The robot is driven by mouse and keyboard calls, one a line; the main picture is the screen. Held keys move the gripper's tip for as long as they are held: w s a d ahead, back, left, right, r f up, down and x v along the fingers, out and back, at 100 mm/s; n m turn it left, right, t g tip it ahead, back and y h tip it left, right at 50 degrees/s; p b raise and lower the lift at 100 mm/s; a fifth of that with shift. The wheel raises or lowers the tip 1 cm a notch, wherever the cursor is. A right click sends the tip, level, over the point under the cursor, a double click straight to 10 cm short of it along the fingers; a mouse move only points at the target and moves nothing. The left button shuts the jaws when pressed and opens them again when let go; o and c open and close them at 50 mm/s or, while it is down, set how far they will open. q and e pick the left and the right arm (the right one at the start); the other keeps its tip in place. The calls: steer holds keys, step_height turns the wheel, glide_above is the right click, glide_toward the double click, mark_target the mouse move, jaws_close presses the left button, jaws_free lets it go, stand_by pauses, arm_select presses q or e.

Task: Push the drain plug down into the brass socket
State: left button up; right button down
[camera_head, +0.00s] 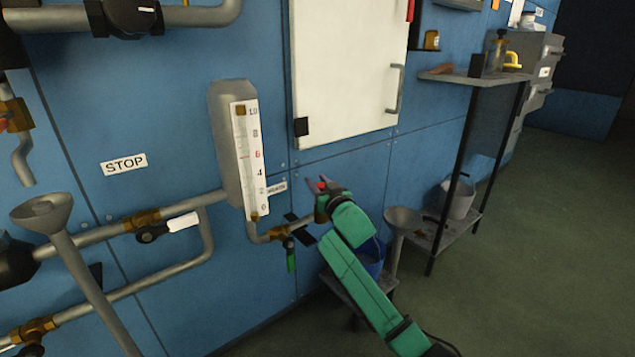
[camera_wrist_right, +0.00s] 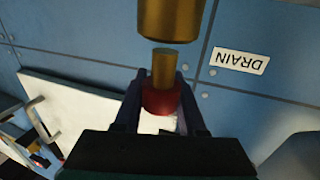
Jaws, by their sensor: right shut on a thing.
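The drain plug has a red cap (camera_wrist_right: 160,98) and a brass stem (camera_wrist_right: 162,68). My right gripper (camera_wrist_right: 160,92) is shut on the red cap, one finger on each side. The stem points at the brass socket (camera_wrist_right: 170,18), whose rim shows at the top of the wrist view. A narrow gap shows between stem end and rim, and the two look roughly in line. In the head view my right gripper (camera_head: 318,185) is in front of the blue wall, with a bit of red at its fingers. The socket is not clear there. My left gripper is out of view.
The DRAIN label (camera_wrist_right: 240,61) is on the wall beside the socket. A white cabinet (camera_head: 345,70) is above. A shelf rack (camera_head: 480,78) stands at right.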

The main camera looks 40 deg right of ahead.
steer(key=shift+r, duration=0.1)
steer(key=shift+p, duration=0.35)
steer(key=shift+f, duration=0.25)
steer(key=shift+f+b, duration=0.3)
steer(key=shift+f+b, duration=0.75)
steer(key=shift+f, duration=0.7)
steer(key=shift+c, duration=2)
jaws_free()
